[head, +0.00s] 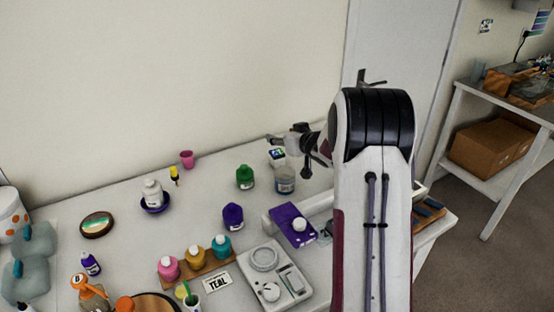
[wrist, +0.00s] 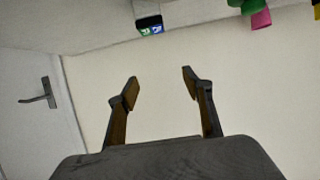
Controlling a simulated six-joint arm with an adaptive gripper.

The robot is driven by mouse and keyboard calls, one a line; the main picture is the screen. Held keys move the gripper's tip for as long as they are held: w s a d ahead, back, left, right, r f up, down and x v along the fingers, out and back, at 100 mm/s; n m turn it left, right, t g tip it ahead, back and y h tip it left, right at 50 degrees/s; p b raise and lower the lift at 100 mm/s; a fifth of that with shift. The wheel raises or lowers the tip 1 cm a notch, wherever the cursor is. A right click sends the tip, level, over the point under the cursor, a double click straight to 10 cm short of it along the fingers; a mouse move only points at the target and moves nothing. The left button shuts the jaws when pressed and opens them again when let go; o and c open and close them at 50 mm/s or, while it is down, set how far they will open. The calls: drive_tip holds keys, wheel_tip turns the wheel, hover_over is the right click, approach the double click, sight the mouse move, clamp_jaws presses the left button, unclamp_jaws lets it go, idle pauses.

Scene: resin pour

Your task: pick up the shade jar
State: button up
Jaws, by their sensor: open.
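Three small shade jars stand in a row on a wooden strip: a pink jar (head: 169,267), an amber jar (head: 196,257) and a teal jar (head: 221,246). A white card (head: 217,283) reading "TEAL" lies in front of them. My gripper (head: 288,145) is raised above the back right of the table, behind and to the right of the jars, well apart from them. In the wrist view my gripper (wrist: 160,84) has its fingers spread with nothing between them. The shade jars do not show in that view.
A green bottle (head: 245,178), a clear jar (head: 285,180) and a small display device (head: 277,157) stand below my gripper. A purple bottle (head: 233,216), purple box (head: 292,226) and white scale (head: 264,258) are near the jars. A pink cup (head: 187,159) stands farther back.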

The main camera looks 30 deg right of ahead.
sight(277, 152)
drive_tip(key=shift+w+f, duration=0.1)
drive_tip(key=shift+f, duration=0.2)
drive_tip(key=shift+f, duration=2.95)
drive_tip(key=shift+f, duration=0.45)
drive_tip(key=shift+w+f, duration=0.1)
drive_tip(key=shift+f, duration=0.1)
drive_tip(key=shift+x, duration=2.4)
drive_tip(key=shift+r, duration=0.1)
drive_tip(key=c, duration=1.2)
